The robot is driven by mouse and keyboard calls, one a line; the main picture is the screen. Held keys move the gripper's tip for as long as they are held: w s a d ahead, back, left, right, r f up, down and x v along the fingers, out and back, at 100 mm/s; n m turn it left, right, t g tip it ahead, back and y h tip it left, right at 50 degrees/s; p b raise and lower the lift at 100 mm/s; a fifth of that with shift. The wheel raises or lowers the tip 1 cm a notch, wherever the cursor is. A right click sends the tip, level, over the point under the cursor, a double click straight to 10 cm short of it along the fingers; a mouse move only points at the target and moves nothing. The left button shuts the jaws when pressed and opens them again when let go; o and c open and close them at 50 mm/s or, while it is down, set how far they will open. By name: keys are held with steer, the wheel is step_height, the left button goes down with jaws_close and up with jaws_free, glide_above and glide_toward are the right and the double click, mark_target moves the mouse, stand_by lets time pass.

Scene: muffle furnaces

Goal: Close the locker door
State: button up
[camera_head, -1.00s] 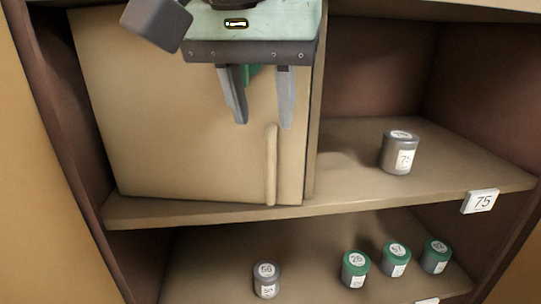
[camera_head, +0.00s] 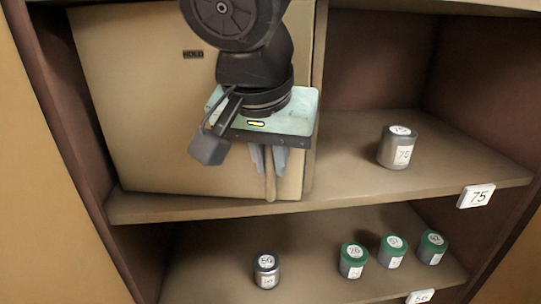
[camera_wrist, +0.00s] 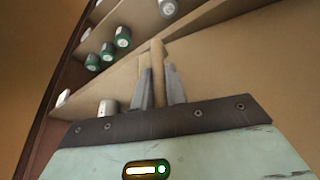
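The locker door (camera_head: 150,120) is a beige panel marked HOLD, at the left of the cabinet in the head view. It stands flush or nearly flush with the cabinet front; any small gap is hard to judge. Its vertical bar handle (camera_head: 270,187) is near the right edge. My gripper (camera_head: 268,174) is at the handle, with one finger on each side. The wrist view shows the handle (camera_wrist: 157,60) between the fingers of my gripper (camera_wrist: 160,72), which look closed against it. My arm hides part of the door's upper right.
A grey canister (camera_head: 398,152) labelled 75 stands on the shelf (camera_head: 350,150) right of the door. Several canisters, grey (camera_head: 266,271) and green-topped (camera_head: 353,258), stand on the lower shelf. A divider (camera_head: 316,100) borders the door's right side.

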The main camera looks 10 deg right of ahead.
jaws_close()
steer(key=w, duration=0.1)
steer(key=w+n, duration=0.1)
steer(key=shift+w+d+b, duration=0.35)
steer(key=shift+d, duration=0.05)
steer(key=o, duration=0.6)
jaws_free()
steer(key=shift+r, duration=0.1)
steer(key=b+v, duration=0.2)
steer(key=v, duration=1.5)
steer(key=shift+s+d+r, duration=0.15)
steer(key=shift+d, duration=0.1)
steer(key=shift+c, duration=0.3)
